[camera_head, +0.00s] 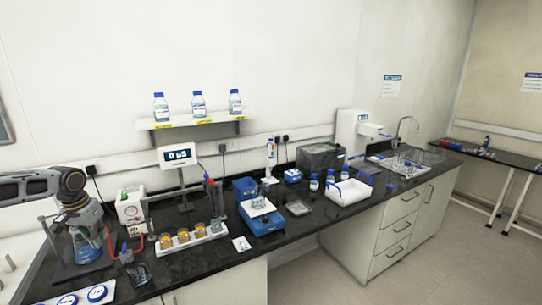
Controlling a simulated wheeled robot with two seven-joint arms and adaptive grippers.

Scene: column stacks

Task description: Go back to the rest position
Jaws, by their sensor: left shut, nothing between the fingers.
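My left arm comes in from the left edge, and its dark wrist joint hangs over the left end of the black bench. My left gripper (84,222) points down there, small and partly merged with the glassware behind it. It is shut, with nothing held. A flask with blue liquid (87,250) on a stand shows just below it; I cannot tell how wide the gap between them is. My right gripper is out of view.
The black bench (190,262) carries a white box with a dial (130,211), a rack of orange-filled jars (190,238), a blue balance (262,220) and a white bin (348,192). A wall shelf (195,121) holds 3 bottles. The floor (440,260) at right is clear.

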